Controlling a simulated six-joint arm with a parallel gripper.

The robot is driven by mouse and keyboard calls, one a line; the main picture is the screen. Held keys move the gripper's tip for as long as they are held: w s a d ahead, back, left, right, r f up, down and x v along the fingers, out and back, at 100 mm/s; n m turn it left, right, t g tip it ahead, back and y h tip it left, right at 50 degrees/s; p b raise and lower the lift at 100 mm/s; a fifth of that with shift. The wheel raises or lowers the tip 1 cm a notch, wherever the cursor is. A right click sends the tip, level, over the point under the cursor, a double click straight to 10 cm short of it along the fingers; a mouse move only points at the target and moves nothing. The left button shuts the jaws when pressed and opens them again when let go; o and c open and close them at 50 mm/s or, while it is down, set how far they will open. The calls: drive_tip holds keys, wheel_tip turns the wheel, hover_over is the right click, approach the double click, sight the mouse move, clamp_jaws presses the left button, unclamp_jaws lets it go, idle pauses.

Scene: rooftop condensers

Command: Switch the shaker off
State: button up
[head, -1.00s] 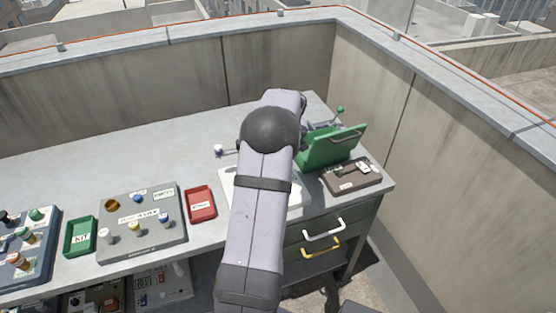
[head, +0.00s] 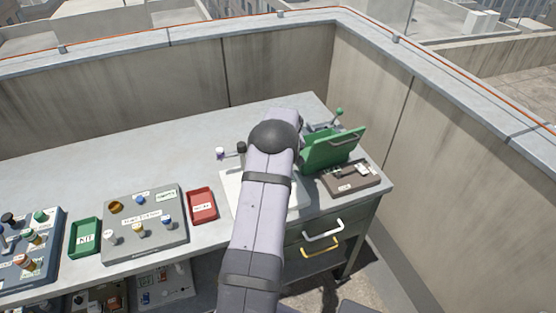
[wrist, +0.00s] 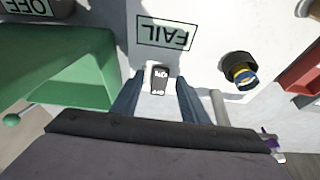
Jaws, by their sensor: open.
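In the wrist view a small dark rocker switch (wrist: 160,80) with white markings sits on a white panel (wrist: 205,50). The FAIL label (wrist: 166,33) is upside down just beyond it. My gripper (wrist: 158,84) is open, with one finger on either side of the switch; I cannot tell whether they touch it. In the head view my arm hides the gripper, the switch and much of the white panel (head: 231,186). No readable label marks which device is the shaker.
A red tray (head: 202,206) lies left of the white panel. The table's back left is clear.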

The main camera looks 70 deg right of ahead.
drive_tip(key=shift+f, duration=0.25)
clamp_jaws()
drive_tip(key=shift+w+d+r, duration=0.1)
drive_tip(key=shift+w+d+r+g+y+p, duration=0.1)
drive_tip(key=shift+w+r+g+y+p, duration=0.15)
drive_tip(key=shift+p, duration=0.45)
drive_tip(key=shift+w+d+f+g+y, duration=0.1)
drive_tip(key=shift+d+f+g+y, duration=0.1)
drive_tip(key=shift+g+y, duration=0.15)
drive_tip(key=shift+r+g+y+b, duration=0.15)
drive_tip(key=shift+g+y+b, duration=0.25)
drive_tip(key=shift+b, duration=0.2)
